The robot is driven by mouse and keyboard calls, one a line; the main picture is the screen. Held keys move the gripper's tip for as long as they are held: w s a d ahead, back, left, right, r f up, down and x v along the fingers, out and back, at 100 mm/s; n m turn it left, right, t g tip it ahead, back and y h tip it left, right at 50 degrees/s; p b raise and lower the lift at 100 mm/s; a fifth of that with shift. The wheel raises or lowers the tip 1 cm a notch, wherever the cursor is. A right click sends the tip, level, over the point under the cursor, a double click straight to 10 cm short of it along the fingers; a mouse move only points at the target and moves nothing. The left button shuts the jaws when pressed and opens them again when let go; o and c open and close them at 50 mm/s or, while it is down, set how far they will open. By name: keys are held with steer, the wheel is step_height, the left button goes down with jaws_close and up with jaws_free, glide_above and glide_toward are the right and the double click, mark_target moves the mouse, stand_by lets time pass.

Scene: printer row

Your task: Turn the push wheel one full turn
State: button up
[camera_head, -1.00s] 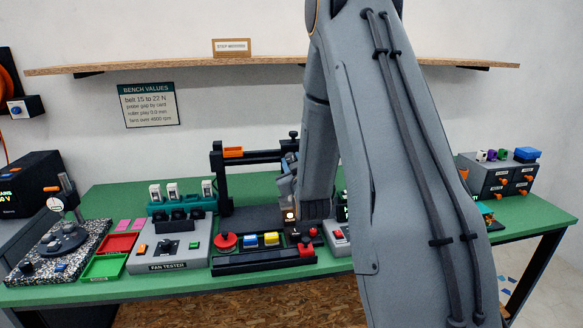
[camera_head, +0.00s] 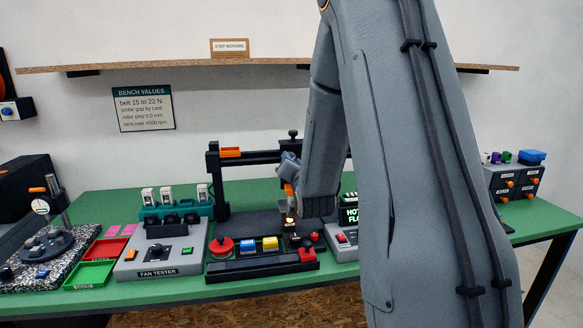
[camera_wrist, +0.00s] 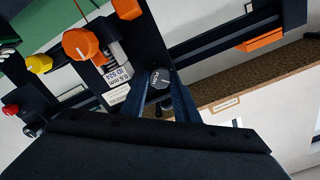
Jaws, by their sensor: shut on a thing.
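The push wheel (camera_wrist: 160,78) is a dark grey knob with white lettering that looks like PUSH, in the middle of the wrist view. My gripper (camera_wrist: 165,86) has its two blue-grey fingers on either side of this wheel and is shut on it. The wheel is too small or hidden to make out there. How far it is turned cannot be told.
In the wrist view an orange knob (camera_wrist: 82,44) and a white label (camera_wrist: 116,86) are close to the wheel. In the head view a fan tester (camera_head: 160,252) and a red knob panel (camera_head: 262,262) stand nearby. My arm covers the bench's right part.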

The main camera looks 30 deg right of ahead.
steer(key=m+b, duration=0.2)
steer(key=m, duration=0.2)
steer(key=shift+m, duration=0.4)
steer(key=shift+m+b, duration=0.85)
steer(key=shift+m, duration=1.45)
steer(key=o, duration=1.1)
steer(key=shift+s, duration=0.1)
steer(key=b+v, duration=0.1)
steer(key=v, duration=0.6)
steer(key=shift+s+a+b, duration=0.1)
steer(key=shift+s+b, duration=0.25)
steer(key=shift+b, duration=0.05)
